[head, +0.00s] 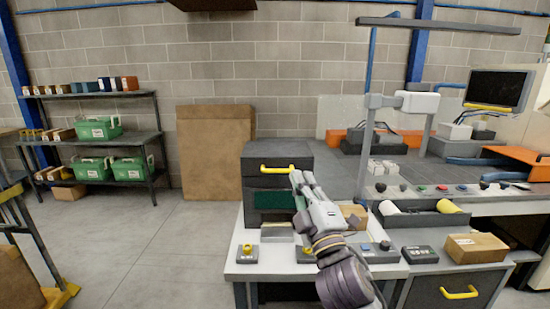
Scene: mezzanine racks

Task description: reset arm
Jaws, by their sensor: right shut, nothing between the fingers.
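My right arm comes up from the bottom over the white table (236,271). My right gripper (295,174) points up and away, in front of the dark cabinet (262,206) with a yellow handle (277,169). Its fingers are shut with nothing between them. The fingertips appear close to the right end of the yellow handle, but I cannot tell whether they touch it. My left gripper is not in view.
A cardboard box (475,247) and a dark tray (425,220) with rolls lie right of my arm. A small box (353,216) is partly behind it. A shelf (90,95) with green crates stands at the left. The floor (150,240) between is clear.

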